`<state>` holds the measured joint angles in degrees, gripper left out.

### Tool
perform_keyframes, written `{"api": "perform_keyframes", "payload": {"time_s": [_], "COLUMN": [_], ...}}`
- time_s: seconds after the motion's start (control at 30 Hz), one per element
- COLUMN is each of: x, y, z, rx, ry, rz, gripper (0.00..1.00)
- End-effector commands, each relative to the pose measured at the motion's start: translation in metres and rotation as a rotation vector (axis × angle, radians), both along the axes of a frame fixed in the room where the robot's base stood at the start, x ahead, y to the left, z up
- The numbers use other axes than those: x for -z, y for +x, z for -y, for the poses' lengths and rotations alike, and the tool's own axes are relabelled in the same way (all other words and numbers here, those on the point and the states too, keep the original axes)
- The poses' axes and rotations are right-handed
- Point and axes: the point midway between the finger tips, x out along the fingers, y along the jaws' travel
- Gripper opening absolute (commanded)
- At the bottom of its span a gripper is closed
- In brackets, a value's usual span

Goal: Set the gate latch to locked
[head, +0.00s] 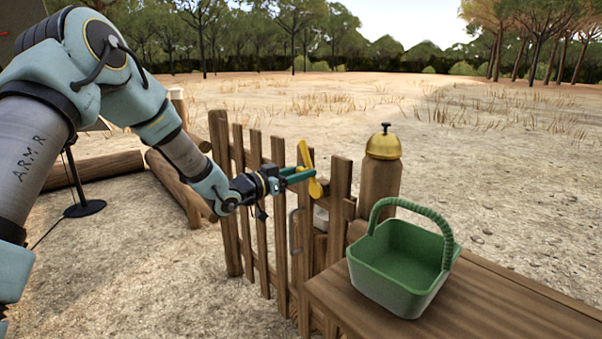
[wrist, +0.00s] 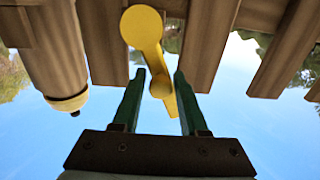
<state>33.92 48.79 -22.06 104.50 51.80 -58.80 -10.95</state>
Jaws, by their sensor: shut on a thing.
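The yellow gate latch (head: 315,188) is on the wooden gate (head: 262,250), near its right-hand end in the head view. Its lever stands steeply, tilted a little. It also shows in the wrist view (wrist: 142,28), with a round pivot end and a small round knob on the lever. My gripper (head: 312,175) has its green fingers at the latch, one each side of the knob in the wrist view (wrist: 160,80), and is shut on it. Part of the lever is hidden behind the fingers in the head view. I cannot tell which position is the locked one.
A green basket (head: 392,292) stands on a wooden bench (head: 470,310) at the front right. A post (head: 378,182) with a brass bell (head: 383,146) stands behind it. A grey handle (head: 295,232) is on the gate. Logs (head: 100,168) lie at left. Open ground stretches behind.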

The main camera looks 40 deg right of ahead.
Motion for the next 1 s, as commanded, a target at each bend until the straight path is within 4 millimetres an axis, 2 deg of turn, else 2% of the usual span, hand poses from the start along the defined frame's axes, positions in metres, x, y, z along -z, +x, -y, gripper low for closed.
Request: {"api": "perform_keyframes", "payload": {"time_s": [0.03, 0.17, 1.0], "x": [-0.0001, -0.0002, -0.0005], "y": [0.001, 0.0013, 0.0043], "z": [-0.0002, -0.0003, -0.0011], "rx": [-0.002, -0.002, -0.008], "ry": [0.0, 0.0, 0.0], "rz": [0.001, 0.001, 0.003], "gripper": [0.13, 0.0, 0.0]}}
